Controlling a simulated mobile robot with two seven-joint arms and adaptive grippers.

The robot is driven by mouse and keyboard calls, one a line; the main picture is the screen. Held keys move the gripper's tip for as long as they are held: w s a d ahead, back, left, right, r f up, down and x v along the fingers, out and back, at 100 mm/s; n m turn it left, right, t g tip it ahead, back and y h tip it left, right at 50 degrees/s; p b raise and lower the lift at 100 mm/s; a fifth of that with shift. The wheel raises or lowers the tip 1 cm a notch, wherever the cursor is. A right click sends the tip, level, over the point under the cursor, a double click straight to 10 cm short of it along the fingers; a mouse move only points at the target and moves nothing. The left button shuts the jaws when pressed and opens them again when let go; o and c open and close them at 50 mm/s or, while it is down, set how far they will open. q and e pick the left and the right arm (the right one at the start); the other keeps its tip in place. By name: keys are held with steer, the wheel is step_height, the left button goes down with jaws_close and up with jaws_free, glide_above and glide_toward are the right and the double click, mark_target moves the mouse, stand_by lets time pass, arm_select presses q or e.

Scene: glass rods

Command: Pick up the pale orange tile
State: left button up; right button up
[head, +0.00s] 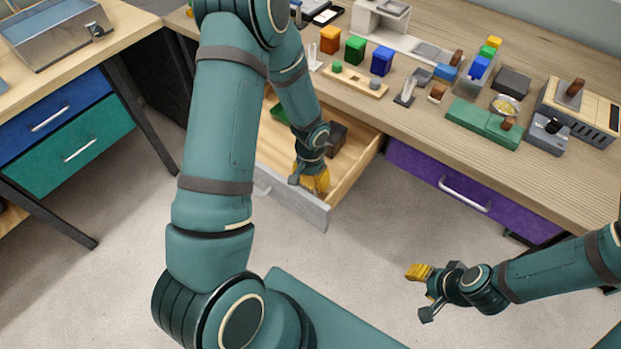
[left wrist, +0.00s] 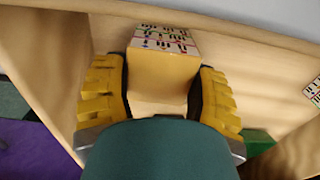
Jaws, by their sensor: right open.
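A pale orange block-like tile (left wrist: 163,75) with a marked white face is at the middle of the left wrist view. My left gripper (left wrist: 163,100) has its yellow fingers on either side of it, close to its sides. Whether the fingers press on it cannot be told. In the head view my left gripper (head: 315,182) is down inside the open drawer (head: 352,168), near its front, and the tile is hidden there. My right gripper (head: 424,290) is open and empty above the floor at the lower right.
The drawer also holds a dark brown block (head: 337,139) and a green thing (head: 279,113). Another marked tile (left wrist: 314,91) shows at the right edge of the left wrist view. The bench top (head: 440,140) carries coloured blocks and devices. A purple drawer (head: 470,195) is closed.

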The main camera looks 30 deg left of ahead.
arm_select(q)
steer(key=c, duration=0.5)
